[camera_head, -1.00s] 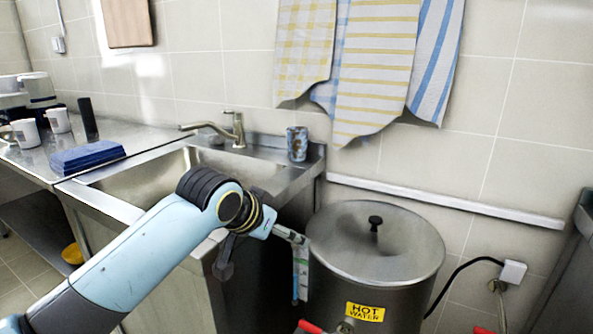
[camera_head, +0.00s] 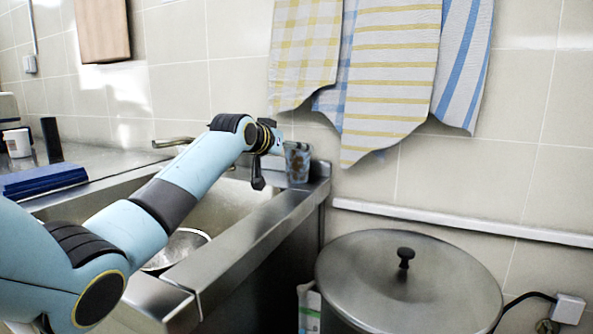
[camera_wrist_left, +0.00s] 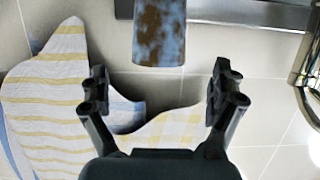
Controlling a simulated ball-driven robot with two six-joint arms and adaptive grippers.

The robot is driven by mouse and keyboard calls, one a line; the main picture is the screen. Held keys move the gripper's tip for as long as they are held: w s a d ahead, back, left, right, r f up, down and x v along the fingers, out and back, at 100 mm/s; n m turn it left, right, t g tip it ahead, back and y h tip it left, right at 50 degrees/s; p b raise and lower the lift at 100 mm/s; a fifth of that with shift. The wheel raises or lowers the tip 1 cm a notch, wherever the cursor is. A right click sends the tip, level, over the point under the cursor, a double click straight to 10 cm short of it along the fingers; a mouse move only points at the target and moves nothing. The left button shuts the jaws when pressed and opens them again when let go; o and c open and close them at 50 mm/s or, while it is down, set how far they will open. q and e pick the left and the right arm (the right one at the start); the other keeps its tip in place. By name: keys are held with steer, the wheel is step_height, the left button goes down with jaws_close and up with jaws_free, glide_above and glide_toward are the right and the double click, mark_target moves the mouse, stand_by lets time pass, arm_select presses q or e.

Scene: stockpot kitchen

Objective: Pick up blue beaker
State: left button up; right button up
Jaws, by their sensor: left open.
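The blue beaker (camera_head: 298,162) has a mottled brown pattern and stands on the back right corner of the sink's rim. My left gripper (camera_wrist_left: 162,88) is open and empty. In the left wrist view the beaker (camera_wrist_left: 159,35) shows ahead of the fingers, roughly centred between them and apart from them, with its far part cut off by the top edge. In the head view the gripper is just left of the beaker at about its height, its fingers mostly hidden by my wrist. My right gripper is not in view.
The steel sink (camera_head: 250,232) holds a round metal bowl (camera_head: 178,248), and its tap (camera_head: 172,143) is behind my arm. A large lidded pot (camera_head: 410,290) stands at the right. Towels (camera_head: 390,75) hang above the beaker. Dark blue folded cloths (camera_head: 42,181) lie at the left.

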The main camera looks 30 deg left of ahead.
arm_select(q)
steer(key=shift+x, duration=0.9)
steer(key=b+x, duration=0.2)
steer(key=x, duration=0.2)
steer(key=shift+w+f, duration=0.15)
steer(key=shift+f, duration=0.05)
steer(key=shift+w, duration=0.4)
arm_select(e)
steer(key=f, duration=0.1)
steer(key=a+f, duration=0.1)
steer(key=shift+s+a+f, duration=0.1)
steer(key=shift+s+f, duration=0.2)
arm_select(q)
steer(key=shift+c, duration=0.7)
steer(key=c, duration=1)
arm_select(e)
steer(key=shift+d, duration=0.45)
